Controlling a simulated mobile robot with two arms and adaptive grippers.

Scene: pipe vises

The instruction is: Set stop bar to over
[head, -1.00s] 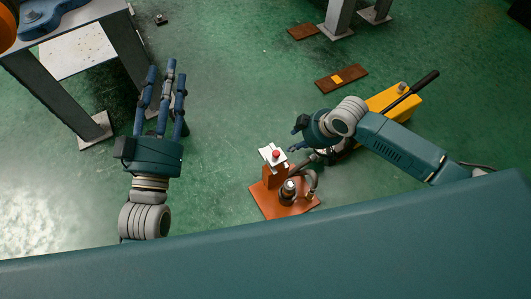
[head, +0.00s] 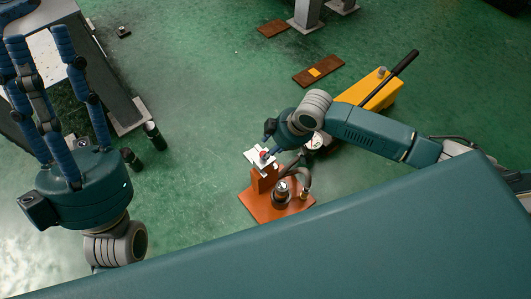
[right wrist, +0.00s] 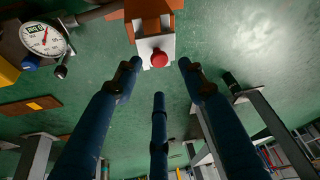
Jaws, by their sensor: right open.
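An orange stand (head: 263,187) on an orange base plate carries a white plate (head: 254,155) with a round red knob (head: 264,155). The red knob also shows in the right wrist view (right wrist: 158,58), in front of the white plate (right wrist: 153,46). I cannot tell which part is the stop bar. My right gripper (head: 268,143) is at the top of the stand, partly covering the knob. In the right wrist view its three fingers (right wrist: 156,82) are spread, with nothing between them. My left gripper (head: 36,45) is open and empty at the left, far from the stand.
A round dial gauge (right wrist: 43,38) and hose stand beside the stand. A yellow unit (head: 378,92) with a black lever lies behind my right arm.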

